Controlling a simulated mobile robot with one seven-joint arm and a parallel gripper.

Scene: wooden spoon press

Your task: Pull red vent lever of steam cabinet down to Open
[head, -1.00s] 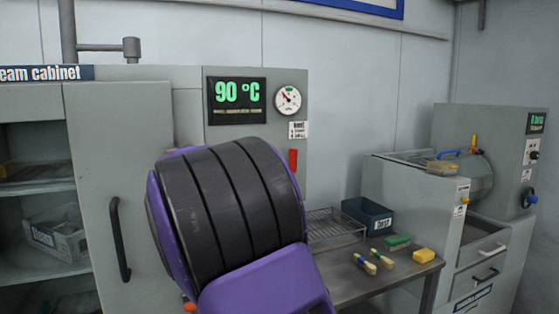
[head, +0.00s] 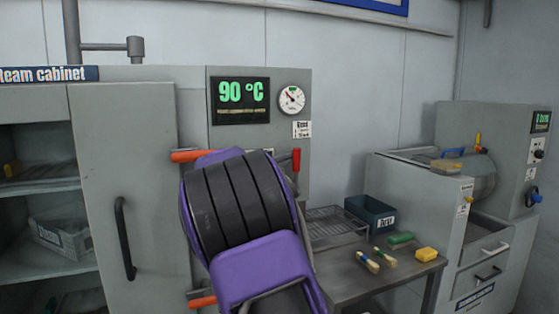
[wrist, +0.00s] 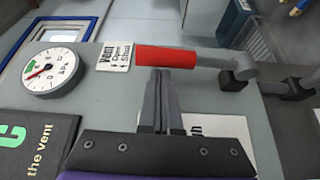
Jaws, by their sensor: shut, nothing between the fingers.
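The red vent lever (head: 296,160) stands upright on the front panel of the grey steam cabinet (head: 290,68), below the round gauge (head: 292,99) and a vent label (head: 302,129). In the wrist view the lever's red grip (wrist: 167,57) lies across the picture, with its grey pivot (wrist: 236,70) to the right. The label (wrist: 114,56) is just left of the grip. My gripper (wrist: 160,76) is shut and empty, its fingertips right at the side of the red grip; I cannot tell if they touch. In the head view my own arm hides the gripper.
Orange-red handles (head: 187,155) jut from the cabinet front at the left of my arm. A metal table (head: 345,262) with a wire rack (head: 330,222), a dark bin (head: 370,214) and brushes stands at right. A grey machine (head: 408,215) is beyond it.

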